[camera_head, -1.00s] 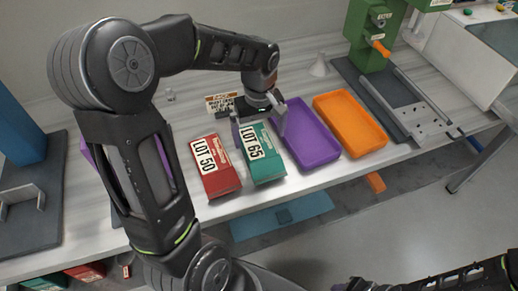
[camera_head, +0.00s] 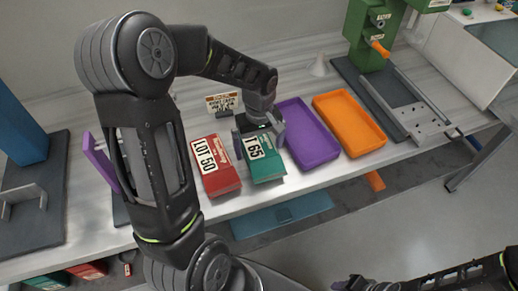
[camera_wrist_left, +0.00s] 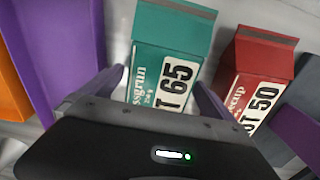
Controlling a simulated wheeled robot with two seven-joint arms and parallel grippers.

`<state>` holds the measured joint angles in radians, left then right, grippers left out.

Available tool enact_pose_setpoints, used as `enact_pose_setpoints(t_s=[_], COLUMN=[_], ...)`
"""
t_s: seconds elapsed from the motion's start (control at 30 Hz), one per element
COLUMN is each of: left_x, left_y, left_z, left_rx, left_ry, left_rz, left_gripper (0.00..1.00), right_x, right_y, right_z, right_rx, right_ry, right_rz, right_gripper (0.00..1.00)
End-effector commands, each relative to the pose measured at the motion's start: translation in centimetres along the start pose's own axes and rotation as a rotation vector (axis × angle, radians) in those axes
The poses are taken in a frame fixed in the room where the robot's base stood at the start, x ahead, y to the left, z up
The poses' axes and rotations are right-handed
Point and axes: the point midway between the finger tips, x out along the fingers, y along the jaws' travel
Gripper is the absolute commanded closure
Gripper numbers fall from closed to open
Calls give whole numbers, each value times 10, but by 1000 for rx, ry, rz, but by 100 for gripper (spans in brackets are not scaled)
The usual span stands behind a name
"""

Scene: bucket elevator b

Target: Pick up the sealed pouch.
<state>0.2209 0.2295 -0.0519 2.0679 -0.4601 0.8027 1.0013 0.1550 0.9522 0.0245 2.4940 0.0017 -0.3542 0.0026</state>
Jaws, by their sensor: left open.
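Two box-like pouches lie side by side on the bench. The green pouch (camera_head: 266,167) has a white label ending in 65. The red pouch (camera_head: 220,179) to its left is labelled LOT 50. My left gripper (camera_head: 259,143) is open over the far part of the green pouch, with a finger on either side of it. In the left wrist view the green pouch (camera_wrist_left: 172,42) shows between the fingers, and the red pouch (camera_wrist_left: 255,75) lies to its right. I cannot tell whether the fingers touch the green pouch. Which pouch is sealed cannot be told here.
A purple tray (camera_head: 322,155) stands close to the right of the green pouch, then an orange tray (camera_head: 350,124). A small sign (camera_head: 222,103) stands behind the pouches. A green press (camera_head: 366,35) is at the back right. The bench's front edge is close.

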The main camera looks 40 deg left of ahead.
Motion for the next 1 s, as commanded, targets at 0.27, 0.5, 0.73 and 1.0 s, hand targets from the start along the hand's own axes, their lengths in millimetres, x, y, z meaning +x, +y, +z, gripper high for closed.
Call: enact_pose_setpoints(t_s=[0.27,0.5,0.73,1.0], left_x=[0,0,0,-1], left_y=[0,0,0,0], left_z=[0,0,0,0], left_rx=[0,0,0,0], left_ry=[0,0,0,1], left_rz=[0,0,0,1], left_gripper=[2,21,40,46], right_x=[0,0,0,0], right_y=[0,0,0,0], right_z=[0,0,0,0], right_rx=[0,0,0,0], right_ry=[0,0,0,0], right_rz=[0,0,0,0], right_gripper=[64,64,64,64])
